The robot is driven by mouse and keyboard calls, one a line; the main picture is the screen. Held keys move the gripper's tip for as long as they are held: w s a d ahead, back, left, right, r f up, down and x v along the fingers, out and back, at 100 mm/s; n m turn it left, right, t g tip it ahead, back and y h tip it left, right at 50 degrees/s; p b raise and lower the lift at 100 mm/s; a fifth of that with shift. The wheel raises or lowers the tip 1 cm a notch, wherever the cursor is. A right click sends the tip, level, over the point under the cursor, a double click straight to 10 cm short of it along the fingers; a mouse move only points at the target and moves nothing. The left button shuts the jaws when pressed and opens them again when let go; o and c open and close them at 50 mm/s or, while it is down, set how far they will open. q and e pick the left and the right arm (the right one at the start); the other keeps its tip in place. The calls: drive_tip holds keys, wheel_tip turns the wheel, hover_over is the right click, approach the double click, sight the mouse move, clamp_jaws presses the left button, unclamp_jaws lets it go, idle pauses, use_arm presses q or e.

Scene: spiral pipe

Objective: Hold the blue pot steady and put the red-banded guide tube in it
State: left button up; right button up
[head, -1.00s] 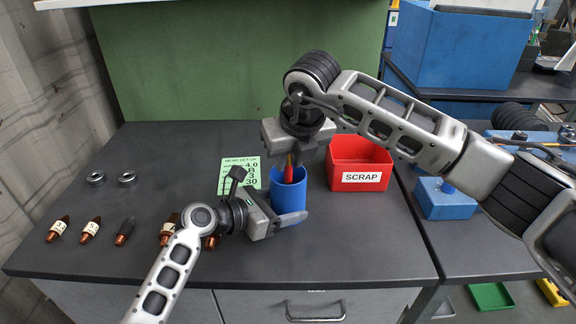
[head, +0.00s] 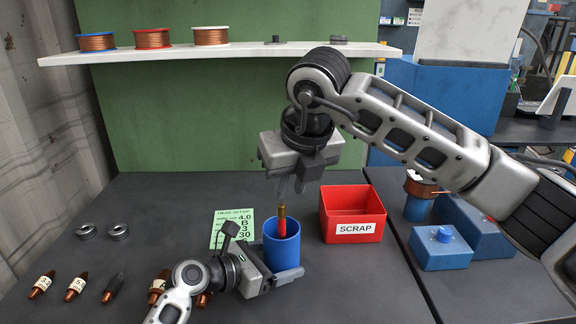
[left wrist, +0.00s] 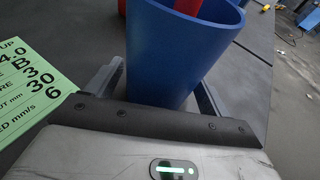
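The blue pot (head: 282,250) stands upright on the dark table, and it also fills the middle of the left wrist view (left wrist: 175,55). My left gripper (head: 276,274) has one finger on each side of the pot's lower part and is shut on it. The red-banded guide tube (head: 282,222) stands inside the pot, its brass-coloured top above the rim. Its lower end is hidden by the pot wall. In the left wrist view a red part of the tube (left wrist: 187,6) shows inside the pot.
A red SCRAP bin (head: 355,229) stands right of the pot. A green setup card (head: 231,228) lies left of it. Several copper-tipped nozzles (head: 76,286) and two metal rings (head: 118,232) lie at left. A shelf (head: 230,51) with wire spools is behind.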

use_arm(q)
drive_tip(key=shift+o, duration=0.6)
drive_tip(key=shift+a, duration=0.1)
